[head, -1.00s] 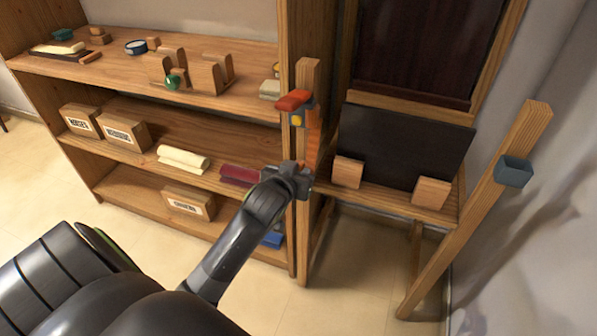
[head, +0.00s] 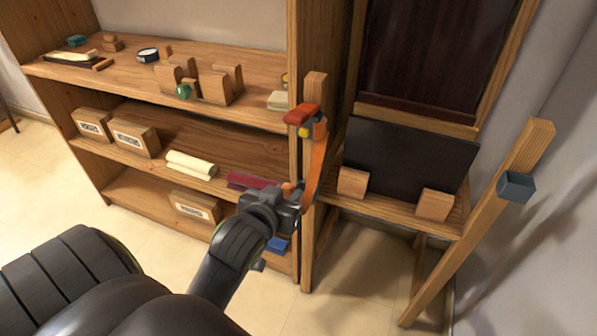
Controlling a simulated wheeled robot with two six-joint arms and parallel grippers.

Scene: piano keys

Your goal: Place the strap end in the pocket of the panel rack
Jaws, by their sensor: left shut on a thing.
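An orange strap (head: 318,165) hangs from a red piece (head: 300,114) with a yellow part near the top of the left post of the panel rack (head: 314,230). My left gripper (head: 297,194) is shut at the strap's lower end, beside that post. The strap bows a little away from the post, and its held end is mostly hidden by the gripper. The blue-grey pocket (head: 517,187) sits on the rack's slanted right post, well to the right of the gripper, with its top open. My right gripper is not in view.
A dark panel (head: 408,155) stands on the rack's ledge behind two wooden blocks (head: 352,183), (head: 434,204), between the posts. A wooden shelf (head: 160,85) with boxes, cloths and small items fills the left. The space before the ledge looks clear.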

